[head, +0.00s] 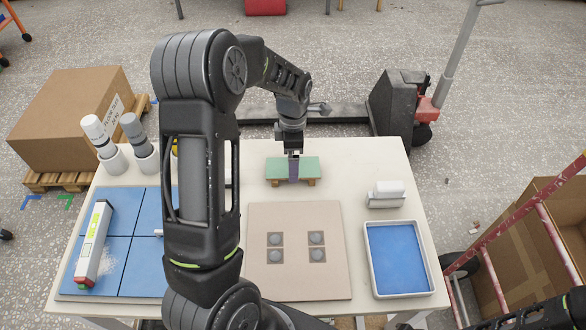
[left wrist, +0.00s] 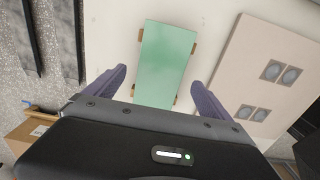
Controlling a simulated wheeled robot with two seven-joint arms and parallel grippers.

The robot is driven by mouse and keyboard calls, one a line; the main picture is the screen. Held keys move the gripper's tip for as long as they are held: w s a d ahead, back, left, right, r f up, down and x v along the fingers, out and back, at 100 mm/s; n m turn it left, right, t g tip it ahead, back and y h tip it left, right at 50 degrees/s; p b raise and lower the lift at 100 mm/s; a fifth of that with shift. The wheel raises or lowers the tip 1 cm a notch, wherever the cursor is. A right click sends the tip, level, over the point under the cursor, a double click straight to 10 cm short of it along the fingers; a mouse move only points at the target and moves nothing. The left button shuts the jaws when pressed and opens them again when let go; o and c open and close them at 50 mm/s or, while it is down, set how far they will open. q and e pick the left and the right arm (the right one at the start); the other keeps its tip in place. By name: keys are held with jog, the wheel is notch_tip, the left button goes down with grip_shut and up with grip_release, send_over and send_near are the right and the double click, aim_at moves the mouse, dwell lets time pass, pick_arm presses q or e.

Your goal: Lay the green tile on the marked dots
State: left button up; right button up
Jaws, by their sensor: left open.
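The green tile (head: 309,170) lies flat on small wooden supports (head: 274,182) at the back middle of the table, and it also shows in the left wrist view (left wrist: 168,55). My left gripper (head: 293,168) points down over the tile, partly hiding it. In the left wrist view my left gripper (left wrist: 158,78) is open, one finger on each side of the tile's near part; contact is not visible. The marked dots (head: 316,239) are several grey round dabs on dark squares on a beige board (head: 330,280), nearer the front. My right gripper does not show.
A white tray with a blue bottom (head: 372,286) stands right of the board, with a white block (head: 388,188) behind it. Blue tiles (head: 144,260) bear a level-like tool (head: 93,240) at the left. Grey and white bottles (head: 132,127) stand behind. My left arm hides part of the table.

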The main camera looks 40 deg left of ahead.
pick_arm(q)
notch_tip(320, 180, down, 2)
jog(key=shift+r, duration=0.1)
dwell(0.5)
jog(key=c, duration=1.6)
